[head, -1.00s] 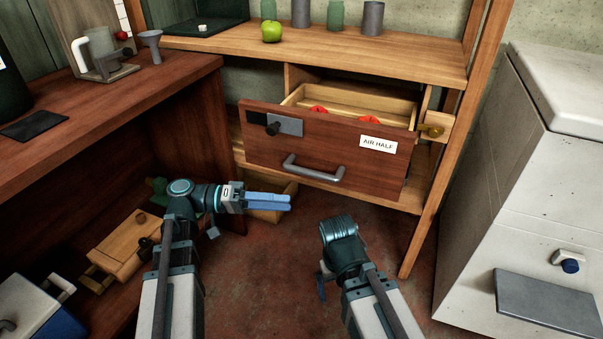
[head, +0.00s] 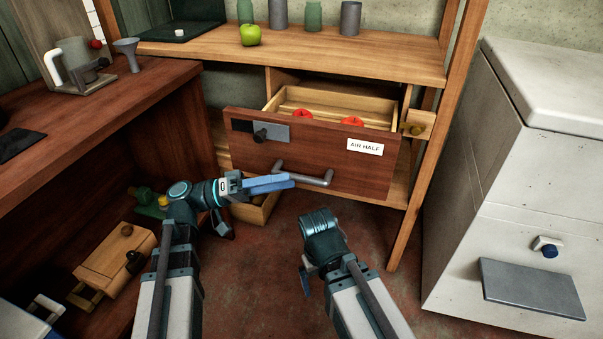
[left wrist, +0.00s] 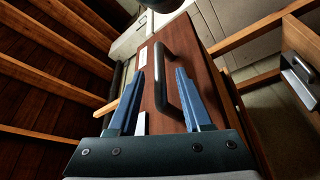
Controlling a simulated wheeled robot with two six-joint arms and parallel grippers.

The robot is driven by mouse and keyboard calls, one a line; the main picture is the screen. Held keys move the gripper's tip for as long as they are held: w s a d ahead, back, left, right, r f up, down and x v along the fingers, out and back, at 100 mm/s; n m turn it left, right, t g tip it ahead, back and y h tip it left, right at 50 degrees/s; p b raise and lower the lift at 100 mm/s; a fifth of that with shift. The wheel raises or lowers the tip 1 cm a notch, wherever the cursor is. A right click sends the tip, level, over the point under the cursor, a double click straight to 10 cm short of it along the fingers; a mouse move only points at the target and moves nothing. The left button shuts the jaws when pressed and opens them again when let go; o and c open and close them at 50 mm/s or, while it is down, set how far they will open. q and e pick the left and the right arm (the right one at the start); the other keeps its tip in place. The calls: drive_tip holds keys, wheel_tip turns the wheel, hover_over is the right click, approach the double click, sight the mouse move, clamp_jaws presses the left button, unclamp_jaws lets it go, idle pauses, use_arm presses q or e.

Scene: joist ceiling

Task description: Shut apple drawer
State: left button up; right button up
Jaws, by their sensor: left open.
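The wooden drawer (head: 315,165) stands pulled out under the shelf, with a dark red front, an "AIR HALF" label and a grey bar handle (head: 318,178). Two red apples (head: 302,114) (head: 351,121) show inside it. My left gripper (head: 291,180) has its blue fingers in front of the drawer front, at the handle's left end.
A green apple (head: 250,35) and several cylinders stand on the shelf (head: 300,48) above. A wooden latch block (head: 418,124) sits right of the drawer. A dark bench (head: 130,95) is at left, a pale cabinet (head: 530,180) at right. Boxes lie low at left.

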sight(302, 179)
use_arm(q)
drive_tip(key=shift+p+x, duration=0.35)
drive_tip(key=shift+x, duration=2.15)
drive_tip(key=shift+c, duration=0.2)
clamp_jaws()
